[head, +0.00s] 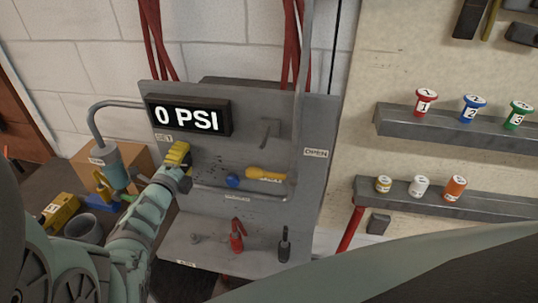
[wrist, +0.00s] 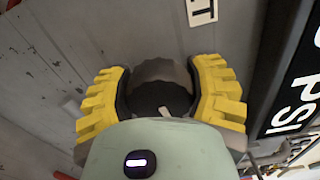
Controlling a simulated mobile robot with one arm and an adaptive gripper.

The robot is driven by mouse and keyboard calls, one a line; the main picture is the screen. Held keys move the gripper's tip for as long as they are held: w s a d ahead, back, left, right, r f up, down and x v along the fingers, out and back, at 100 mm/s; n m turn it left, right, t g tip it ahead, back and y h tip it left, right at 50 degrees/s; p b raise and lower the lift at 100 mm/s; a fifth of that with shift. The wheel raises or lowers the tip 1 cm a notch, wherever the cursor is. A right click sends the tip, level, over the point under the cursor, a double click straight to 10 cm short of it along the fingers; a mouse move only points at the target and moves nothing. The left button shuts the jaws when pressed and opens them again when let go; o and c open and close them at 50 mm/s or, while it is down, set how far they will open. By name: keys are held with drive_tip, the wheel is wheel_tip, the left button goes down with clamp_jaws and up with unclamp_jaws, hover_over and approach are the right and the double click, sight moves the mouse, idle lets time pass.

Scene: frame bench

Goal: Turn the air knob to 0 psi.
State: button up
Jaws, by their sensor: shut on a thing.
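The air knob (wrist: 158,92) is a dark round knob with a grey body, seen between my fingers in the wrist view. A small pale mark shows on its face. My gripper (wrist: 160,80) has its yellow ridged fingers on both sides of the knob and is shut on it. In the head view my gripper (head: 179,158) is at the left of the grey panel (head: 215,160), below the display, and hides the knob. The black display (head: 188,115) reads "0 PSI" in white; part of it also shows in the wrist view (wrist: 298,85).
A red tool (head: 237,236) stands on the ledge below. Shelves at right hold coloured knobs and caps. A cardboard box (head: 130,160) is behind my arm.

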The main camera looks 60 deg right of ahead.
drive_tip(key=n+p, duration=0.1)
drive_tip(key=n, duration=0.3)
drive_tip(key=shift+r+n, duration=0.15)
drive_tip(key=shift+n, duration=0.15)
drive_tip(key=n+p, duration=0.1)
drive_tip(key=n, duration=0.2)
drive_tip(key=shift+n, duration=0.4)
drive_tip(key=n+p, duration=0.1)
drive_tip(key=n, duration=0.3)
drive_tip(key=shift+n, duration=0.6)
drive_tip(key=shift+f+n, duration=0.25)
drive_tip(key=shift+n, duration=0.35)
drive_tip(key=shift+w, duration=0.1)
drive_tip(key=shift+n, duration=0.9)
idle(1.0)
